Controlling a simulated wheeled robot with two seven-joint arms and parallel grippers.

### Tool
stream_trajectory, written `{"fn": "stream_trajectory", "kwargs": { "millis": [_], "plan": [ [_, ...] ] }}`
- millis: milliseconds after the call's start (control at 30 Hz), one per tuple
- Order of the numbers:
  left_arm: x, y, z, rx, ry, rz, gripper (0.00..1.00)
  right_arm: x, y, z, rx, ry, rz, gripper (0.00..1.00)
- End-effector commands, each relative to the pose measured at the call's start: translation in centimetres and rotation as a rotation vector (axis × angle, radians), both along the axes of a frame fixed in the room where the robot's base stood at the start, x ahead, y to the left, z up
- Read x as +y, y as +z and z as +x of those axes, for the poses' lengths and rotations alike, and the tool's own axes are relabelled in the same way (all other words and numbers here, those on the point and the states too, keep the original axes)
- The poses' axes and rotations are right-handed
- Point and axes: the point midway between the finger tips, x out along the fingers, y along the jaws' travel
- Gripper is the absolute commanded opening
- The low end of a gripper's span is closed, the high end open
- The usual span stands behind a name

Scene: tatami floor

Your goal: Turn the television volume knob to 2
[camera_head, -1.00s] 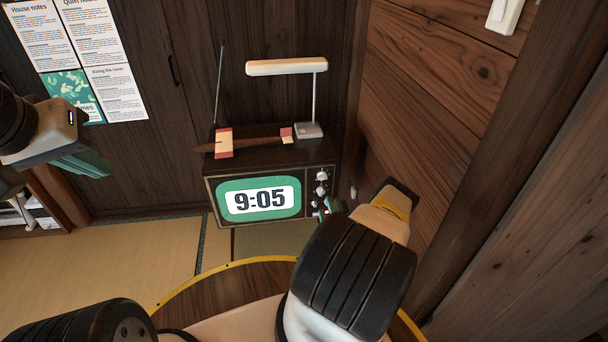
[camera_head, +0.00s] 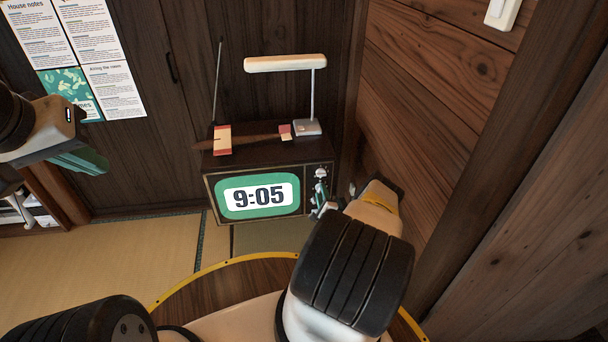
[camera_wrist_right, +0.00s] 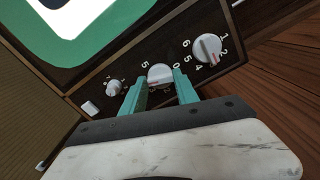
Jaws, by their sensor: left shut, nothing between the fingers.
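The television (camera_head: 209,200) stands by the back wall, its screen showing 9:05 on green. In the right wrist view its panel has a large white knob (camera_wrist_right: 208,48) with numbers around it, a middle white knob (camera_wrist_right: 160,74) with 5 and 0 beside it, and a small knob (camera_wrist_right: 114,88). I cannot read which one is labelled volume. My right gripper (camera_wrist_right: 161,82) is open, its teal fingers on either side of the middle knob; contact cannot be told. In the head view the right gripper (camera_head: 320,201) hides the lower knobs. My left gripper (camera_head: 88,160) is shut and empty, away at the left.
A wooden wall (camera_head: 440,120) stands close on the right. Tatami is clear at left.

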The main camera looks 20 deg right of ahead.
Motion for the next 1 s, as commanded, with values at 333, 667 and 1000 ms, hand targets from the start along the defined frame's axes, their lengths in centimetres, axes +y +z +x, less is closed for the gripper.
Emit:
{"fn": "stream_trajectory", "kwargs": {
  "millis": [333,667,1000],
  "plan": [
    [0.00,0.00,0.00,0.000,0.000,0.000,0.00,-0.01,-0.03,-0.02,0.006,0.000,-0.020,0.00],
    [0.00,0.00,0.00,0.000,0.000,0.000,0.00,0.03,-0.10,0.00,0.048,0.002,-0.195,0.00],
    [0.00,0.00,0.00,0.000,0.000,0.000,0.00,0.01,-0.15,0.01,0.122,0.001,-0.504,0.00]
  ]
}}
